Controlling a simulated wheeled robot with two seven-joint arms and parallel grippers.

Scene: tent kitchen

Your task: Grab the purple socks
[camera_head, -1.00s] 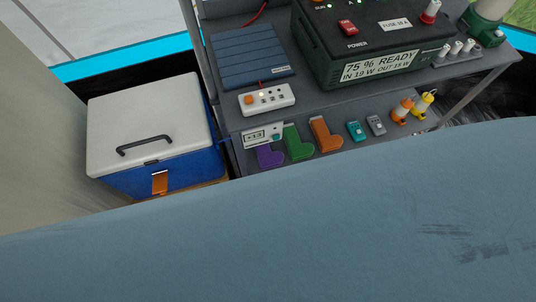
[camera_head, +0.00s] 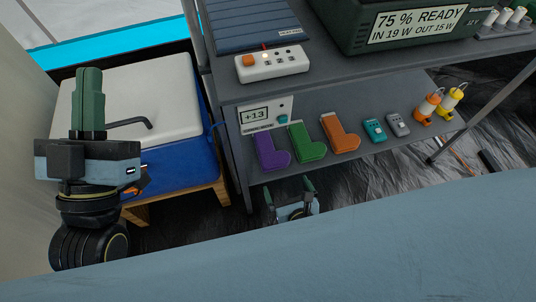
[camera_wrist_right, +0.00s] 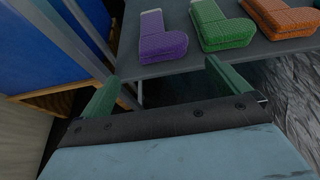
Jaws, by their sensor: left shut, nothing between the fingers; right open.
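The purple socks (camera_head: 271,152) lie on the lower grey shelf, leftmost in a row of folded socks. They also show in the right wrist view (camera_wrist_right: 162,44), near the shelf's front edge. My right gripper (camera_head: 289,191) is open and empty, in front of and below the shelf edge. In the right wrist view its green fingers (camera_wrist_right: 160,76) are spread apart, with the purple socks beyond them, apart from both fingers. My left gripper (camera_head: 88,100) is shut and empty, upright in front of the cooler at the left.
Green socks (camera_head: 306,143) and orange socks (camera_head: 340,133) lie right of the purple ones. A small display box (camera_head: 265,115) stands behind them. Two small devices and two lanterns (camera_head: 428,104) are further right. The cooler (camera_head: 160,90) and a shelf post stand left.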

